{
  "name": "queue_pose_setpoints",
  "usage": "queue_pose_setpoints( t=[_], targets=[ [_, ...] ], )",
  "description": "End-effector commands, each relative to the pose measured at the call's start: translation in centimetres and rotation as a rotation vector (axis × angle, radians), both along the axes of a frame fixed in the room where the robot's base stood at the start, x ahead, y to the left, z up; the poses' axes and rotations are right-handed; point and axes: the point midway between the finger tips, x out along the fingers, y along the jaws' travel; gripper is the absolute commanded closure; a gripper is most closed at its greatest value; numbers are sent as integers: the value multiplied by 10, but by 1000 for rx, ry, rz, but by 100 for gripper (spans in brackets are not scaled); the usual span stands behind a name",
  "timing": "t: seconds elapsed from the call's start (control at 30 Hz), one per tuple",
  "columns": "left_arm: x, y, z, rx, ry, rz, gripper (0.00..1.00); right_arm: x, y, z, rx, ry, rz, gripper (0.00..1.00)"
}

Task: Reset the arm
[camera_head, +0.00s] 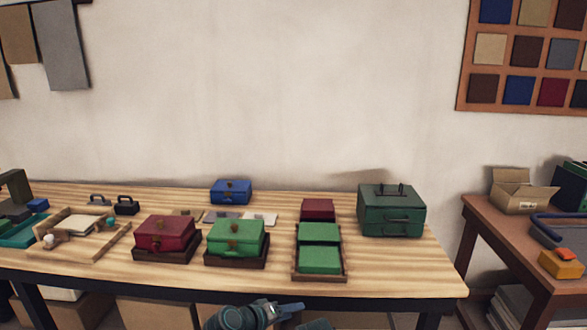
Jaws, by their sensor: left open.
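My left gripper (290,311) shows at the bottom edge, low in front of the table. Its jaws are open, and I see nothing between them. It is apart from the cases on the table (400,283). A small dark teal piece beside it is cut off by the frame edge, and I cannot tell which part of me it is. My right gripper is not in view.
The table holds a red case (165,233), a green case (236,238), a blue case (231,191), a tray with green and red blocks (320,260) and a dark green toolbox (391,211). A side table (480,215) stands right. Boxes lie below.

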Motion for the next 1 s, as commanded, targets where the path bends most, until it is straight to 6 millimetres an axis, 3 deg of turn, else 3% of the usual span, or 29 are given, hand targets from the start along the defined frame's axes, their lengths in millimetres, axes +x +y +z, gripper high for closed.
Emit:
queue_pose_setpoints(
  t=[0.03,0.17,0.3,0.4,0.63,1.0],
  targets=[
    [-21,-16,12,110,54,-102,52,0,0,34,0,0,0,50],
    [-78,-22,-1,419,218,-323,52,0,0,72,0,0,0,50],
    [-126,1,1,708,383,-468,52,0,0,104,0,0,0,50],
    [-147,19,9,861,475,-519,52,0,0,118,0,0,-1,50],
    [-167,42,20,1019,574,-548,52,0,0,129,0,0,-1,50],
    [-168,43,19,1024,578,-548,52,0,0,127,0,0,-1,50]
  ],
)
